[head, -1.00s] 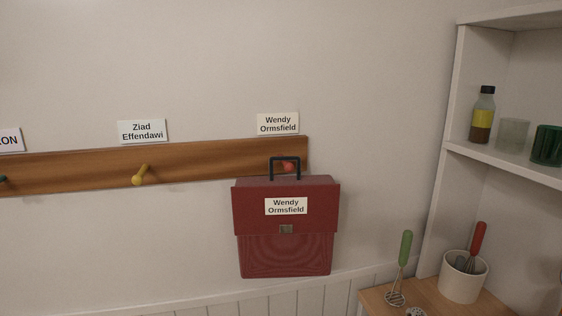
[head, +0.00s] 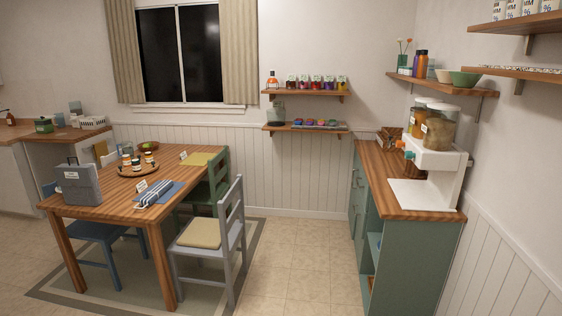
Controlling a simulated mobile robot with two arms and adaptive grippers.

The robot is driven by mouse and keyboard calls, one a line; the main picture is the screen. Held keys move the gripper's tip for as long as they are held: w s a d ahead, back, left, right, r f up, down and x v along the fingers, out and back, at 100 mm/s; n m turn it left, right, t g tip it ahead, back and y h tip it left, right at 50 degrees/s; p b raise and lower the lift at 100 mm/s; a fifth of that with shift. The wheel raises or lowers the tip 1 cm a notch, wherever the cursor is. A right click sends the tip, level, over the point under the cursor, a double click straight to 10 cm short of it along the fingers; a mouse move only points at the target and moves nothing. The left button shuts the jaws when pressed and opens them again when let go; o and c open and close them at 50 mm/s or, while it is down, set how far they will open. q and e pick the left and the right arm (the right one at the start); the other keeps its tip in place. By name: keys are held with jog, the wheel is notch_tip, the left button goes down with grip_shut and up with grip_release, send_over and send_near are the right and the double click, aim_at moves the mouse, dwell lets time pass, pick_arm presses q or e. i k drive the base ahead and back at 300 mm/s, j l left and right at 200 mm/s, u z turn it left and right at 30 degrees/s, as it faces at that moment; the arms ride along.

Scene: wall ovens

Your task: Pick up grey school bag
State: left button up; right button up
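A grey school bag (head: 78,184) with a dark top handle stands upright on the near left end of the wooden dining table (head: 115,208). A small white label is on its front, too small to read. Neither of my grippers shows in the head view.
A grey chair (head: 214,240) stands at the table's near right side, a green chair (head: 219,180) behind it, and a blue chair (head: 100,235) is partly under the table. A green counter (head: 412,255) with a dispenser runs along the right. The tiled floor (head: 297,262) between is clear.

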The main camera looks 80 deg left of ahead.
aim_at(79, 184)
jog(key=u, duration=4.05)
jog(key=i+j+u, duration=0.3)
jog(key=i, duration=0.45)
jog(key=i+u, duration=0.3)
jog(key=i, duration=0.45)
jog(key=i+z, duration=0.15)
jog(key=i, duration=0.3)
jog(key=i+j+z, duration=0.15)
jog(key=i, duration=0.3)
jog(key=i+j+z, duration=0.15)
jog(key=i, duration=0.3)
jog(key=i+j+z, duration=0.15)
jog(key=i, duration=0.25)
